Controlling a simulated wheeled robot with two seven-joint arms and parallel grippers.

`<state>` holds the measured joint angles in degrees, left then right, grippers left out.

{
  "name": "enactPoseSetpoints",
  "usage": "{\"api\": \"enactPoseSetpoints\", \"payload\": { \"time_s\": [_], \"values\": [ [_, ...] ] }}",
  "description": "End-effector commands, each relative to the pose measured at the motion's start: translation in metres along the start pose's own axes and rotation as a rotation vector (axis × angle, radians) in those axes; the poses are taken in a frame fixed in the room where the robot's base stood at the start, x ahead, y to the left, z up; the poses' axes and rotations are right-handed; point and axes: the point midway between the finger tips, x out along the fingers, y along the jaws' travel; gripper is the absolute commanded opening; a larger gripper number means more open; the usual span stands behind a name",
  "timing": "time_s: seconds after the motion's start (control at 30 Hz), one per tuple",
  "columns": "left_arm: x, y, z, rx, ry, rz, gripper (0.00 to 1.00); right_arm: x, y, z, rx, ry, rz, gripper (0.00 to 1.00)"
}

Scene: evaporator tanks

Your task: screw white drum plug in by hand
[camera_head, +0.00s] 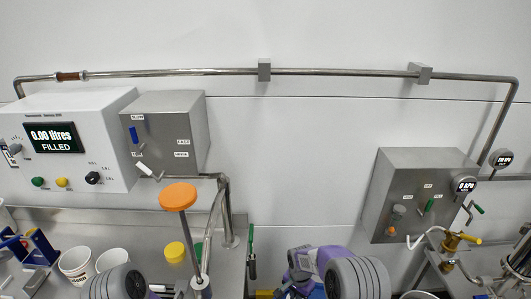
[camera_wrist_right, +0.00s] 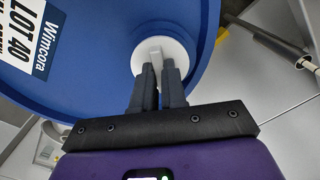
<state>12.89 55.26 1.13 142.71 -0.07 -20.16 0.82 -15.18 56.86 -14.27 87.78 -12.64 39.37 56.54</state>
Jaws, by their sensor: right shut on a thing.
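The white drum plug (camera_wrist_right: 143,54) shows in the right wrist view, set against the end face of the blue drum (camera_wrist_right: 95,80). It is a round disc with a raised bar across its middle. My right gripper (camera_wrist_right: 162,66) is shut on that bar, one dark finger on each side. The fingers and the bar hide part of the plug's lower edge, and I cannot tell how deep it sits. In the head view only links of my arms show at the bottom edge. My left gripper is not visible.
The drum carries a white label (camera_wrist_right: 28,35). A control box (camera_head: 412,180) with valves hangs on the right wall.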

Motion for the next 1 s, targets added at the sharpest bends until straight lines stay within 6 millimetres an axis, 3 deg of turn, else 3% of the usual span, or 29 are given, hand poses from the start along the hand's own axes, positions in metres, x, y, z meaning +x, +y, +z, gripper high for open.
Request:
{"api": "enactPoseSetpoints", "payload": {
  "time_s": [0.13, 0.4, 0.67, 1.0],
  "values": [
    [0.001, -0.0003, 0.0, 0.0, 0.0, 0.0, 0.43, 0.0004, -0.0003, 0.0, 0.032, 0.001, 0.0, 0.0],
    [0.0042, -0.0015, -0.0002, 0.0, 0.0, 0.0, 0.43, 0.0006, 0.0, -0.0001, 0.297, 0.001, 0.0, 0.0],
    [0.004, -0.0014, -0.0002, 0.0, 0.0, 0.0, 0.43, 0.0005, 0.0, 0.0, 0.307, 0.0, 0.0, 0.0],
    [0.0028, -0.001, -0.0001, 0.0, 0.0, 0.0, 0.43, 0.0004, 0.0001, -0.0001, 0.602, 0.0, 0.0, 0.0]
  ]
}}
